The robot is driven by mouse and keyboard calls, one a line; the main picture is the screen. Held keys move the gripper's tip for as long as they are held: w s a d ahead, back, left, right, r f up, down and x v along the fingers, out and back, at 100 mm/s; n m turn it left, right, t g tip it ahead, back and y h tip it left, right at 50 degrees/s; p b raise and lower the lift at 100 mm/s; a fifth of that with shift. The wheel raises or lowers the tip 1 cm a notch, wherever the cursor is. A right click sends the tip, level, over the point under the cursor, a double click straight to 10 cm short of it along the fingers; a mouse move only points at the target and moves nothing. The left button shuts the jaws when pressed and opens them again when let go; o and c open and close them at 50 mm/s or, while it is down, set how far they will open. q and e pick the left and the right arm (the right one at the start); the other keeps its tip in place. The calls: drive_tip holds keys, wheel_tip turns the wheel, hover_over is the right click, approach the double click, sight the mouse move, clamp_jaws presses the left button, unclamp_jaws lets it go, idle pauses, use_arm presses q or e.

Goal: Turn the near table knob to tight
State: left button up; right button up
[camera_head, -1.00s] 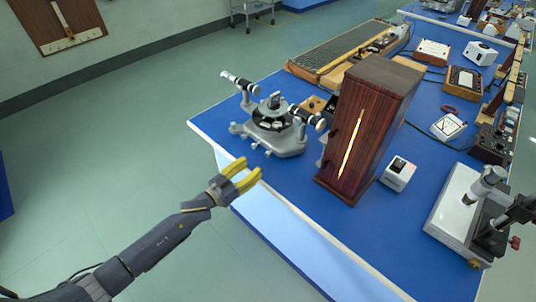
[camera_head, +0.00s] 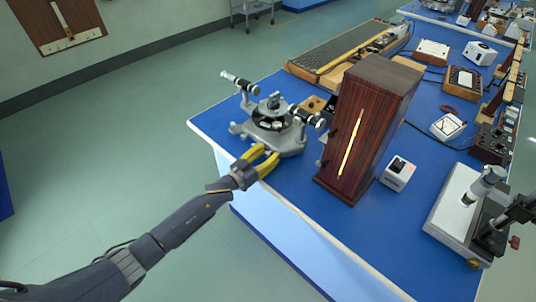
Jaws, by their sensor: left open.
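A grey spectrometer (camera_head: 274,127) with a round table and two telescope tubes stands near the left corner of the blue bench. My left gripper (camera_head: 262,160) has yellow fingers, spread open and empty. It is at the near front edge of the spectrometer's base, where small knobs sit; the fingers overlap this area in the picture. I cannot tell whether they touch it. The near table knob cannot be made out clearly; it may be hidden behind the fingers. My right gripper is not in view.
A tall dark wooden box (camera_head: 368,130) with a bright slit stands right of the spectrometer. A small white device (camera_head: 397,174) and a grey-white microscope-like instrument (camera_head: 455,215) are further right. The blue bench top (camera_head: 330,225) is bare at the front.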

use_arm(q)
drive_tip(key=shift+c, duration=0.5)
clamp_jaws()
drive_tip(key=shift+f, duration=0.1)
drive_tip(key=shift+s+m, duration=0.1)
drive_tip(key=shift+m, duration=0.6)
drive_tip(key=shift+f, duration=0.1)
drive_tip(key=shift+o, duration=0.5)
unclamp_jaws()
